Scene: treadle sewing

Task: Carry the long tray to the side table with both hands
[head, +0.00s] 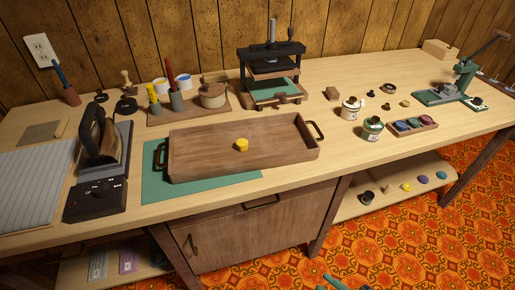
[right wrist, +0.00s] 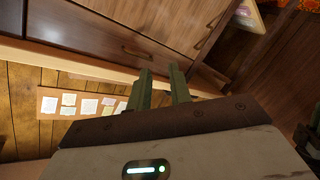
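The long wooden tray (head: 205,152) lies on the workbench, partly over a green mat (head: 155,190). It has a dark handle at its left end (head: 161,156) and another at its right end (head: 317,131). A small yellow cylinder (head: 242,145) sits inside it. My right gripper (head: 329,284) shows only its green fingertips at the bottom edge of the head view, below and in front of the bench, well apart from the tray. In the right wrist view its fingers (right wrist: 162,88) are apart with nothing between them. My left gripper is out of view. I cannot identify the side table.
An iron on its stand (head: 103,150) is left of the tray. A small press (head: 272,75) and a pot board (head: 188,112) stand behind it. Jars (head: 372,128) and a palette (head: 411,126) are to the right. A cabinet (head: 250,230) is below; patterned floor (head: 430,240) is at right.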

